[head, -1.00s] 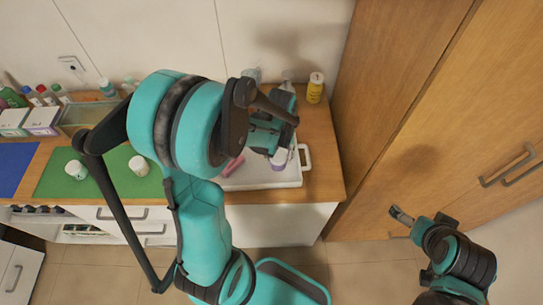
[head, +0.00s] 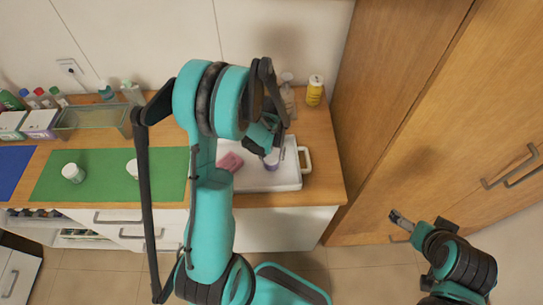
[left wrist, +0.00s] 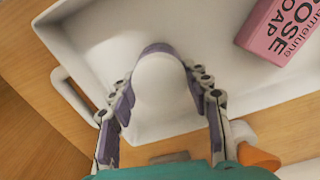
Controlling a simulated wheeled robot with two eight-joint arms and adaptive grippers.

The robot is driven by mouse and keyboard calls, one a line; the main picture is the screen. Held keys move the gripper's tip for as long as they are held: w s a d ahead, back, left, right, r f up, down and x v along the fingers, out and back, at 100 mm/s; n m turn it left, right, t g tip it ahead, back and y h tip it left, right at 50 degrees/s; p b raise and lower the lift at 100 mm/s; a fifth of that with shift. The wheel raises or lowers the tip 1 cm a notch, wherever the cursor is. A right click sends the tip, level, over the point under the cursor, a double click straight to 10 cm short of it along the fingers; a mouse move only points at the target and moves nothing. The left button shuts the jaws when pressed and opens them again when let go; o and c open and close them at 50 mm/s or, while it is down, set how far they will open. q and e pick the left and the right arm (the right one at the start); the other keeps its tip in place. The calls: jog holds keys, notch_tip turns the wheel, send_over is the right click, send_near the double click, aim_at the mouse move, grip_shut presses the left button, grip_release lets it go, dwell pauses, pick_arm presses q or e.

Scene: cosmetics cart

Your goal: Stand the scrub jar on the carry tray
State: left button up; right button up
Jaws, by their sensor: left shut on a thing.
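The scrub jar (head: 271,161), purple with a white lid, is held over the right part of the white carry tray (head: 285,180). My left gripper (head: 264,148) is shut on it. In the left wrist view the jar (left wrist: 160,82) sits between both fingers, seen from above with its pale lid facing me. The tray floor lies beneath; I cannot tell whether the jar's base touches it. My right gripper (head: 400,218) hangs in front of the wooden cabinet, away from the tray; its jaws are too small to read.
A pink soap box (left wrist: 285,28) lies on the tray, left of the jar in the head view (head: 231,161). A spray bottle (head: 288,92) and a yellow container (head: 315,90) stand behind the tray. White jars (head: 73,173) stand on the green mat (head: 105,172).

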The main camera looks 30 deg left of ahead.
pick_arm(q)
jog(key=shift+f, duration=0.2)
jog(key=o, duration=1.2)
jog(key=shift+r, duration=0.2)
notch_tip(320, 180, up, 11)
jog(key=p, duration=0.2)
jog(key=s+d+r+m+t, duration=0.4)
jog(key=s+d+r+t, duration=0.3)
jog(key=s+d+r, duration=0.3)
jog(key=shift+s+d+r+m, duration=0.35)
jog(key=shift+s+r, duration=0.25)
jog(key=shift+r, duration=0.35)
